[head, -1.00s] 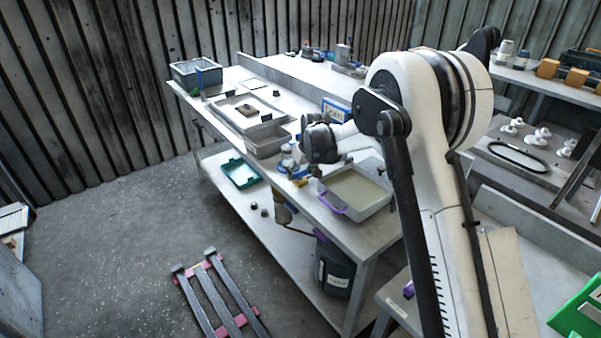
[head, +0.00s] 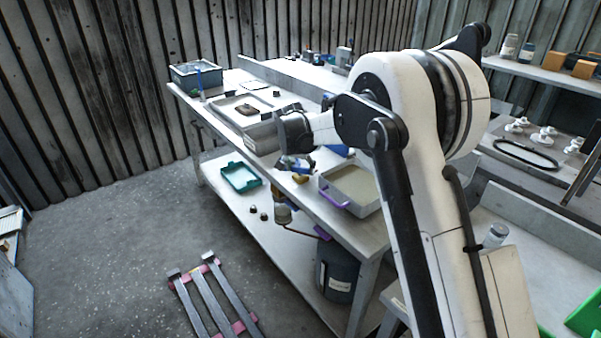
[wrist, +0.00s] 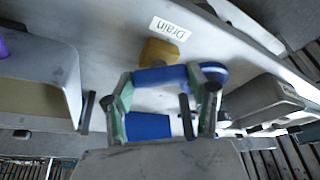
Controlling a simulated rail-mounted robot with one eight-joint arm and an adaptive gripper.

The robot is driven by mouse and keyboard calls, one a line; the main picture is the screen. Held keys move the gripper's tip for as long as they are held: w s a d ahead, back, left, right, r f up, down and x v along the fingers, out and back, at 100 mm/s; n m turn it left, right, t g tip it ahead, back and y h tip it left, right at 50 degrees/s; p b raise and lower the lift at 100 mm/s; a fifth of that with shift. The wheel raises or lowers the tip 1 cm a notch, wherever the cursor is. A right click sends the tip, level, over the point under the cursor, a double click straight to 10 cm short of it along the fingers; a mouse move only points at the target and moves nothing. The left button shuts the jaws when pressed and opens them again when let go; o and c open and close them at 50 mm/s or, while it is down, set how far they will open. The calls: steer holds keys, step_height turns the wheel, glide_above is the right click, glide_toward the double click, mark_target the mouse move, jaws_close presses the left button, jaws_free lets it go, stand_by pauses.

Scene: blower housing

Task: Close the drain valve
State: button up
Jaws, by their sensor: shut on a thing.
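The drain valve shows in the wrist view as a brass-yellow body (wrist: 160,51) with a blue handle (wrist: 160,76), below a white label reading "Drain" (wrist: 170,28). My gripper (wrist: 163,82) has its fingers on either side of the blue handle and is shut on it. Another blue piece (wrist: 147,125) shows between the fingers nearer the camera; I cannot tell what it belongs to. In the head view my gripper (head: 296,163) is at the front edge of the bench, with the brass valve body (head: 301,179) just beside it. The handle's exact angle is hard to tell there.
A shallow tray with a purple handle (head: 333,199) stands right of the valve on the bench. A grey bin (head: 262,143) stands to the left.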

steer(key=m+h+b, duration=0.1)
steer(key=m, duration=0.2)
steer(key=shift+a+m+g, duration=0.1)
steer(key=shift+m+g, duration=0.2)
steer(key=shift+m, duration=0.1)
steer(key=shift+m+g+h+b, duration=0.4)
steer(key=shift+m+h+b, duration=0.15)
steer(key=shift+m, duration=1.05)
steer(key=o, duration=1.2)
steer(key=shift+c, duration=0.2)
